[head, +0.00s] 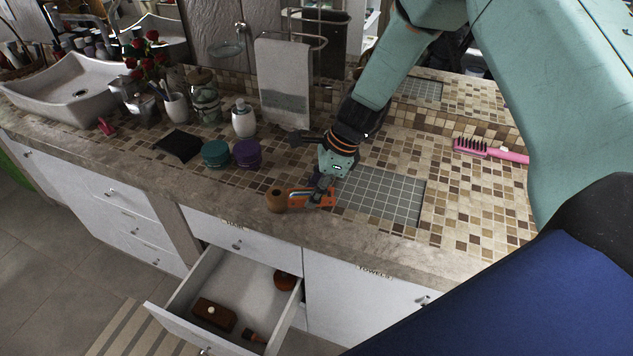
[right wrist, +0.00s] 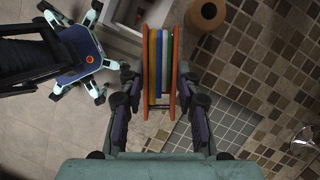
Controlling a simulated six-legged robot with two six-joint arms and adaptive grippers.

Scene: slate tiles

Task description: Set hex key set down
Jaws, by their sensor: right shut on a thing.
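The hex key set (head: 312,198), an orange holder with coloured keys, is between the fingers of my right gripper (head: 322,190), near the counter's front edge. In the right wrist view the hex key set (right wrist: 160,65) stands lengthwise, with orange sides and blue, yellow and green keys between them. The fingers of my right gripper (right wrist: 160,103) are shut on its two sides. I cannot tell whether its underside touches the counter. A grey tiled patch (head: 385,196) lies just right of the set on the counter. My left gripper is not in view.
A brown round object (head: 276,202) stands close to the set's left end. Purple (head: 246,153) and teal (head: 215,153) tins and a black pad (head: 179,146) are further left. A pink brush (head: 490,150) lies at right. An open drawer (head: 235,280) juts out below.

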